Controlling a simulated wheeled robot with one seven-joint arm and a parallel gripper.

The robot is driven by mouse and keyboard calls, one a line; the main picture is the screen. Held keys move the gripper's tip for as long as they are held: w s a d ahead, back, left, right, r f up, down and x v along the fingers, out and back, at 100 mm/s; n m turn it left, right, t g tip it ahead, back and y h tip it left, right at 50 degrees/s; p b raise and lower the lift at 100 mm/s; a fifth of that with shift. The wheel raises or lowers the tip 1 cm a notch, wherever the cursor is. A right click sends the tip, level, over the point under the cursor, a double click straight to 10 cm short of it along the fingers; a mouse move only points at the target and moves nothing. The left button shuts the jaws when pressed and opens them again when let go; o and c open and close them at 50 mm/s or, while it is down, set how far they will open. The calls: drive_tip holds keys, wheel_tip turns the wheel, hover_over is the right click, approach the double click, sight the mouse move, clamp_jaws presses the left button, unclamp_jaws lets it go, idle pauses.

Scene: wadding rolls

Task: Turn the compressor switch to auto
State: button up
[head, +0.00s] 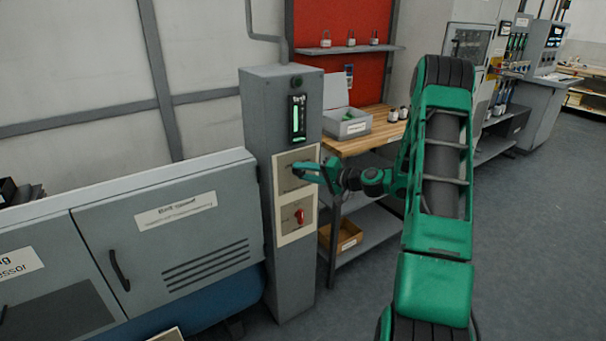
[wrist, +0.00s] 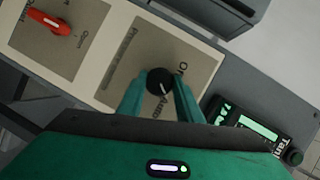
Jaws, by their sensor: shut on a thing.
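The compressor switch is a round black knob (wrist: 160,82) with a white pointer line, on a beige plate (wrist: 118,75) with printed labels, one reading "Auto". The pointer slants toward the "Auto" lettering, but I cannot tell whether it lines up exactly. My gripper (wrist: 160,95) is shut on the knob, one green finger on each side. In the head view my gripper (head: 303,170) reaches the upper plate of the grey column (head: 257,130) from the right. It hides the knob there.
A red handle (head: 299,216) sits on the lower plate; it also shows in the wrist view (wrist: 52,24). A lit gauge (head: 298,117) is above the switch. Floor at right is clear.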

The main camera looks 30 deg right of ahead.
drive_tip(key=shift+d+f+m, duration=0.2)
drive_tip(key=shift+f+m, duration=0.05)
drive_tip(key=shift+m, duration=0.55)
drive_tip(key=shift+s+t+y, duration=0.1)
drive_tip(key=shift+t+y, duration=0.2)
drive_tip(key=o, duration=1)
drive_tip(key=shift+r, duration=0.1)
drive_tip(key=v, duration=1)
drive_tip(key=shift+s+d, duration=0.1)
drive_tip(key=shift+s, duration=0.15)
